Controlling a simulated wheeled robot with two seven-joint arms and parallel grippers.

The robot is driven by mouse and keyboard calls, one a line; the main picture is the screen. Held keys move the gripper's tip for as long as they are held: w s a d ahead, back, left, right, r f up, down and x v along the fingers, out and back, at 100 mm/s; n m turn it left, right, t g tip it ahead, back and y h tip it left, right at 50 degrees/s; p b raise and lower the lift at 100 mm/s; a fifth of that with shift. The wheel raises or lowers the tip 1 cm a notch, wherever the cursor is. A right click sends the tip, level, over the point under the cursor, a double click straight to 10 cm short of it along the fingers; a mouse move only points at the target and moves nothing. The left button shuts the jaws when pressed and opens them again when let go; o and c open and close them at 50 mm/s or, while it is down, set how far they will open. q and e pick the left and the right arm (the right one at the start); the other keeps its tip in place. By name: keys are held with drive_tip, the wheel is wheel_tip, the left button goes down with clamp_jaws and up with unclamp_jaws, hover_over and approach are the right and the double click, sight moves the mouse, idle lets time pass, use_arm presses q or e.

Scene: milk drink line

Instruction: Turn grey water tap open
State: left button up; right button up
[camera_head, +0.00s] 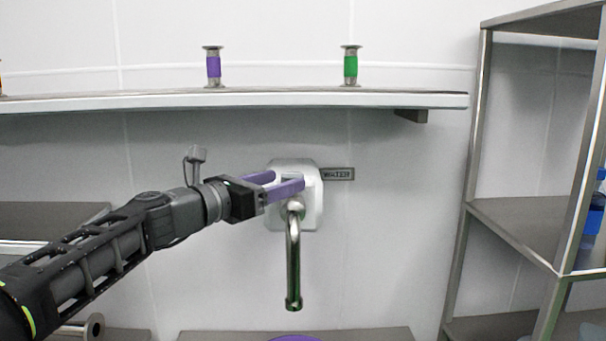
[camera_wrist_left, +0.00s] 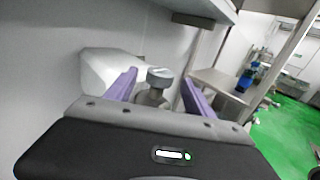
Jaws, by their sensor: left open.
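The water tap (camera_head: 293,255) is a metal spout that curves down from a white wall plate (camera_head: 310,212), beside a "WATER" label (camera_head: 338,174). My left gripper (camera_head: 286,182) has purple fingers and is open at the top of the tap, in front of the plate. In the left wrist view, the grey tap knob (camera_wrist_left: 158,78) stands between the two spread fingers (camera_wrist_left: 158,90). I cannot tell whether a finger touches it. In the head view the fingers largely hide the knob. My right gripper is not in view.
A white shelf (camera_head: 240,98) runs along the wall above, with a purple-banded piece (camera_head: 213,67) and a green-banded piece (camera_head: 350,66) on it. A metal rack (camera_head: 520,212) stands at the right. A purple rounded object (camera_head: 295,338) shows below the spout.

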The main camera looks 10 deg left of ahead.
sight(300, 175)
use_arm(q)
drive_tip(key=p+x, duration=0.2)
drive_tip(key=x, duration=0.4)
drive_tip(key=shift+r, duration=0.1)
drive_tip(key=shift+w+d, duration=0.25)
drive_tip(key=shift+w, duration=0.2)
clamp_jaws()
